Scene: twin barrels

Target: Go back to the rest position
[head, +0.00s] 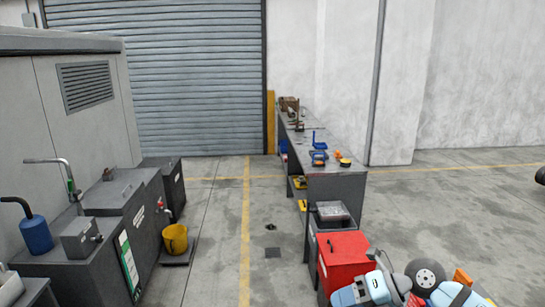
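Neither of my grippers can be made out in the head view. Light blue, white and orange parts (375,288) show at the bottom right, cut off by the lower edge. I cannot tell whether they are part of an arm or separate objects. No rest position is marked in this view.
A grey workbench (338,187) with tools stands right of centre, with a red box (345,258) in front. Dark grey cabinets (108,195), a blue canister (36,236) and a yellow bucket (175,240) stand left. A black wheel (425,275) lies bottom right. The middle floor is mostly clear.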

